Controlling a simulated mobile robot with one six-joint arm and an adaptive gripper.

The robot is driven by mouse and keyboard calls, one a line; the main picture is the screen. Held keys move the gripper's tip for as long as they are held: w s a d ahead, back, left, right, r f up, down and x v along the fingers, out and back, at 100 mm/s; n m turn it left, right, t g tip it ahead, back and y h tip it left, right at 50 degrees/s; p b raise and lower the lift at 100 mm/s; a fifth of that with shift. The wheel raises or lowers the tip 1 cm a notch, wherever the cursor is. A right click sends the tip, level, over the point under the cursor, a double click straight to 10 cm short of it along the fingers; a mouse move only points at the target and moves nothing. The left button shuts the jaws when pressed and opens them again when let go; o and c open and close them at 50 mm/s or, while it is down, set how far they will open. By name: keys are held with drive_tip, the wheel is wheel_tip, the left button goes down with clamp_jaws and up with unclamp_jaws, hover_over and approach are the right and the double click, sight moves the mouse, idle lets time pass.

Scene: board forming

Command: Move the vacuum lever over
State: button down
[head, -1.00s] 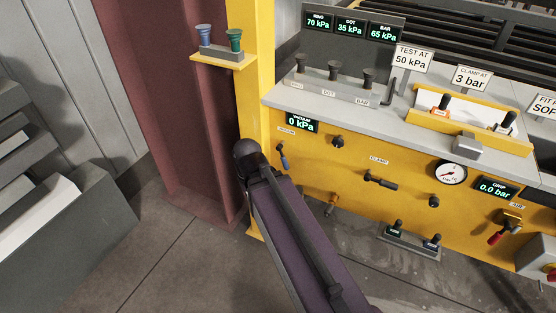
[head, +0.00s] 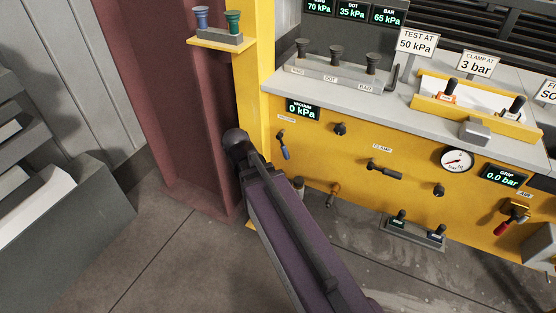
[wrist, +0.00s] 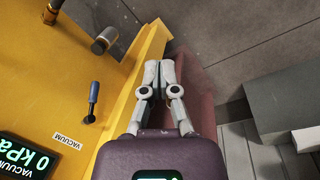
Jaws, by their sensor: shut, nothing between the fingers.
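The vacuum lever (head: 284,146) is a small lever with a blue handle, hanging down from the yellow panel (head: 330,150) below the vacuum display (head: 302,110), which reads 0 kPa. In the wrist view the lever (wrist: 93,100) is left of my gripper (wrist: 159,66), beside the VACUUM label (wrist: 68,141). My gripper is shut and empty, apart from the lever, near the panel's edge.
A yellow post (head: 253,75) stands left of the panel, with a small shelf (head: 215,42) holding a blue and a green piece. A black clamp handle (head: 385,171) sits right of the lever. A round knob (wrist: 103,41) protrudes near the lever. Grey floor is open below.

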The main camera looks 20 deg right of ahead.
drive_tip(key=w+d+f+h+b, duration=0.5)
drive_tip(key=w+d+f+b, duration=0.15)
drive_tip(key=f+b, duration=0.3)
drive_tip(key=n+g+h+b, duration=0.2)
drive_tip(key=h+b, duration=1.2)
drive_tip(key=b, duration=1.9)
approach(283, 146)
drive_tip(key=w+a+f, duration=0.4)
drive_tip(key=f, duration=0.3)
drive_tip(key=shift+w+a+r, duration=0.1)
drive_tip(key=shift+a+r, duration=0.1)
drive_tip(key=shift+r, duration=0.05)
drive_tip(key=shift+d, duration=0.15)
drive_tip(key=s+p+x, duration=0.2)
drive_tip(key=p+x, duration=0.2)
drive_tip(key=x, duration=0.8)
drive_tip(key=shift+s+r, duration=0.3)
drive_tip(key=shift+r, duration=0.15)
